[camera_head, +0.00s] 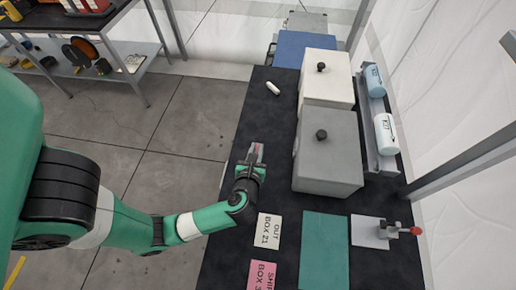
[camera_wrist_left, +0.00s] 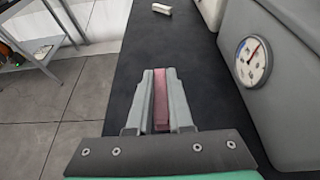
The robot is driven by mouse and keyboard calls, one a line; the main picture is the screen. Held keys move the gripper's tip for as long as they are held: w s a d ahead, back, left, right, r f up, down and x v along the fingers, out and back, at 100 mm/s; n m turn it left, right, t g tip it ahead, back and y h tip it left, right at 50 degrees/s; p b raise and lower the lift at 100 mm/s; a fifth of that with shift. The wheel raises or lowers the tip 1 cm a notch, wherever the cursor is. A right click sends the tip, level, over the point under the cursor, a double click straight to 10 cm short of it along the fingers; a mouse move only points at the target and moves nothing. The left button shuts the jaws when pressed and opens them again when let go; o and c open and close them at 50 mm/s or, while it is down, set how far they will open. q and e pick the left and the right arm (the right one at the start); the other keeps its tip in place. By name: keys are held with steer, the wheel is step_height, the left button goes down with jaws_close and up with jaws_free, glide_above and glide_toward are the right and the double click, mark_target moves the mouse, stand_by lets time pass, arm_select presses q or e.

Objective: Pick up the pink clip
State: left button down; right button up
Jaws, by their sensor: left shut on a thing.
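The pink clip (camera_wrist_left: 161,98) is between the two grey fingers of my left gripper in the left wrist view. My left gripper (camera_head: 256,152) is shut on the clip over the left part of the dark table (camera_head: 225,245). In the head view only a small bit of the clip shows between the fingertips. I cannot tell whether the clip touches the table. My right gripper is not in view.
A grey box (camera_head: 335,170) and a white box (camera_head: 327,85) with black knobs stand right of my gripper. A small white piece (camera_head: 272,88) lies farther back.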

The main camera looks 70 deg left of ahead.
arm_select(q)
steer(key=d+r, duration=0.1)
steer(key=s+d+r+p, duration=0.1)
steer(key=r, duration=0.1)
steer(key=s+r, duration=0.1)
steer(key=shift+s+d+r+p, duration=0.15)
steer(key=shift+d+r+p, duration=0.15)
steer(key=shift+d, duration=0.1)
steer(key=s+a+p+v, duration=0.1)
steer(key=s+v, duration=0.1)
steer(key=v, duration=0.7)
steer(key=shift+s+d+r, duration=0.15)
steer(key=shift+d+r, duration=0.05)
